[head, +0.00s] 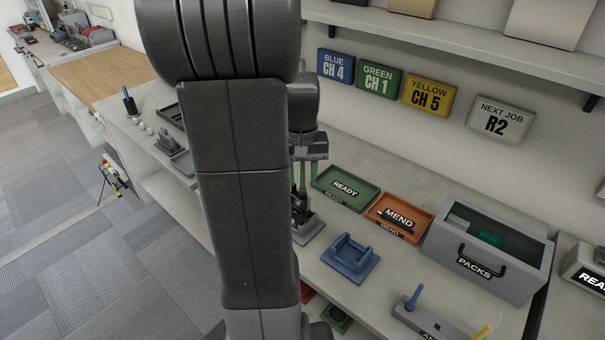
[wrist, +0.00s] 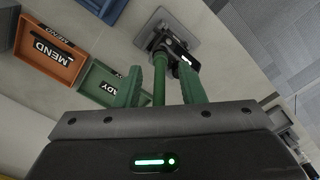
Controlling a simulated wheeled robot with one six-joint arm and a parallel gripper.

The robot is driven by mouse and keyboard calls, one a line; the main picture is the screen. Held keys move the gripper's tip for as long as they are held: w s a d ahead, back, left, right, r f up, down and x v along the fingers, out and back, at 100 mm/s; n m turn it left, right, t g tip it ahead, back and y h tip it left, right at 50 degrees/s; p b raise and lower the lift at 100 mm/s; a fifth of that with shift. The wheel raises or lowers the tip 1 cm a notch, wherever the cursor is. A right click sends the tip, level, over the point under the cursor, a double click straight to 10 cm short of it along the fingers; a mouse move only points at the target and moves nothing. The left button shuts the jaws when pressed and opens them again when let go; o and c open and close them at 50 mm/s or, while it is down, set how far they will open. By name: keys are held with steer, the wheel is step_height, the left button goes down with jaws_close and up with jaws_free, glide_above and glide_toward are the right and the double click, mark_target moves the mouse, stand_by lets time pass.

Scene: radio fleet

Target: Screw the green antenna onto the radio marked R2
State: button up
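A dark radio (wrist: 172,44) stands on a grey base plate (wrist: 196,22) in the wrist view; its small white label is too small to read. In the head view the radio (head: 299,211) is partly hidden by my arm. The green antenna (wrist: 159,85) runs from close to my gripper down to the radio's top and looks in line with it; I cannot tell whether it is screwed in. My gripper (wrist: 160,78) is above the radio, its two green fingers on either side of the antenna, with visible gaps. It also shows in the head view (head: 303,172).
The green READY tray (head: 346,188), orange MEND tray (head: 375,215), blue cradle (head: 349,262) and grey PACKS bin (head: 535,253) stand to the right. An antenna holder (head: 425,320) is in front. A wall sign (head: 498,121) reads NEXT JOB R2.

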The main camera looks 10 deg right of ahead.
steer(key=shift+f, duration=0.1)
jaws_close()
steer(key=m, duration=0.3)
steer(key=shift+p, duration=0.35)
steer(key=shift+m, duration=0.8)
steer(key=m, duration=0.2)
steer(key=shift+m+p, duration=0.3)
steer(key=shift+m, duration=1)
